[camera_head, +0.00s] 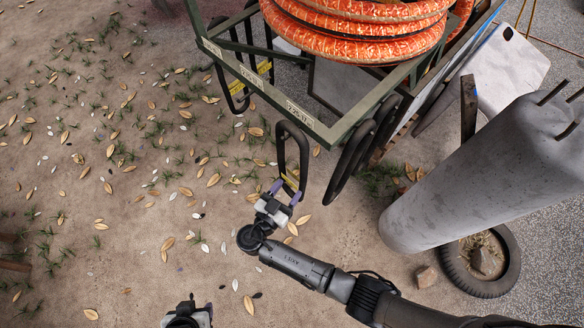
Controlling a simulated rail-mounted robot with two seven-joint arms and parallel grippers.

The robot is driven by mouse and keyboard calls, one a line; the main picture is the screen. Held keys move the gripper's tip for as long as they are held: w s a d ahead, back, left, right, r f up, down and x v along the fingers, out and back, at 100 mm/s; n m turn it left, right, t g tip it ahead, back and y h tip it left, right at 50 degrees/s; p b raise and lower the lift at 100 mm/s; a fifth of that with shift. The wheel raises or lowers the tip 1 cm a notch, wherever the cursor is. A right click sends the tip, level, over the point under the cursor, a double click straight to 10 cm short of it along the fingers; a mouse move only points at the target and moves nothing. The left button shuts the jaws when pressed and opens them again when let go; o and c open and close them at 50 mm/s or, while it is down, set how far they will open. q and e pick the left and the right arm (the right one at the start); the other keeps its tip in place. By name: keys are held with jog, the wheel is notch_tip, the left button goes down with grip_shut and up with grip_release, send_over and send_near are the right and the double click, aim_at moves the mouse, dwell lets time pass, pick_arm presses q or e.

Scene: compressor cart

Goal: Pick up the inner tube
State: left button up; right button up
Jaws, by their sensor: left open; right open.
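Several black inner tubes hang as long narrow loops from the green cart frame. One inner tube (304,160), with a yellow label near its bottom, hangs from the front rail near the frame's corner. My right gripper (287,190) is open at its lower end, with its purple-tipped fingers on either side of the loop's bottom. Whether they touch the rubber I cannot tell. Other loops hang further back left (234,90) and at the corner to the right (347,165). My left gripper (187,316) is partly cut off at the bottom edge, away from the tubes.
The green cart frame (340,132) carries a coiled orange hose (360,45) and tags on its rails. A grey concrete cylinder (470,180) leans at the right above a tyre (482,290) on the ground. Leaf-strewn ground at the left is free of large objects.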

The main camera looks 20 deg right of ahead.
aim_at(306, 166)
jog(key=shift+f+p+x, duration=0.2)
jog(key=shift+p+x, duration=0.25)
jog(key=shift+x, duration=4.7)
jog(key=shift+s, duration=0.15)
grip_shut()
